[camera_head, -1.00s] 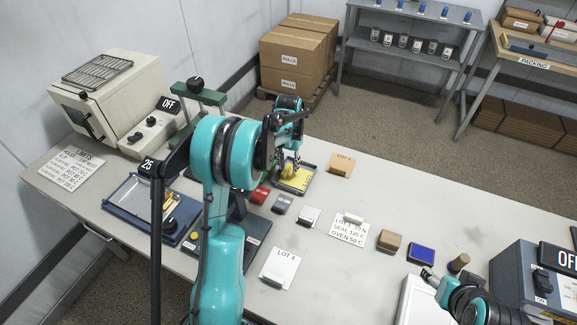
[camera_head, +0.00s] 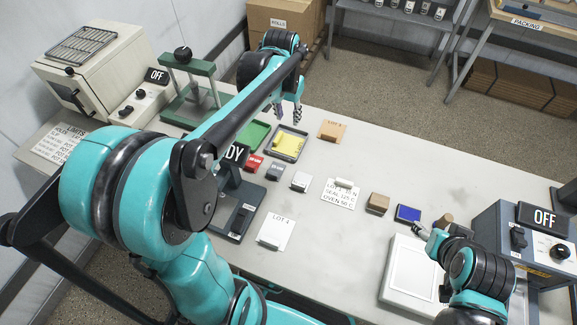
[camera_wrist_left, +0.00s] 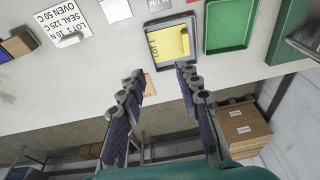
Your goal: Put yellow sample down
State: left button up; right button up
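The yellow sample (camera_head: 287,148) lies flat in a dark-rimmed tray (camera_head: 303,155) on the bench. In the left wrist view, the sample (camera_wrist_left: 168,44) with its lot marking sits in the same tray (camera_wrist_left: 153,63). My left gripper (camera_head: 288,113) hangs just beyond the tray in the head view. In the left wrist view its two fingers (camera_wrist_left: 161,75) are spread apart, with nothing between them and clear of the sample. My right gripper (camera_head: 428,240) is at the lower right, near the white board; its fingers are too small to read.
A green tray (camera_head: 254,133) stands beside the sample tray, near a green press (camera_head: 190,95). Red, grey and white blocks, a LOT 4 card (camera_head: 273,232) and a settings card (camera_head: 341,194) lie nearby. A tan card (camera_head: 332,130) is to the right.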

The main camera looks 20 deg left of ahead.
pick_arm(q)
jog(key=s+d+f+t, duration=0.1)
jog(key=s+d, duration=0.3)
jog(key=s, duration=0.4)
jog(key=s+d+t, duration=0.4)
jog(key=s, duration=0.5)
jog(key=shift+s+d+f, duration=0.2)
jog(key=shift+d+f, duration=0.15)
notch_tip(320, 180, down, 3)
jog(key=b, duration=0.2)
jog(key=shift+r+b, duration=0.1)
jog(key=shift+b, duration=0.3)
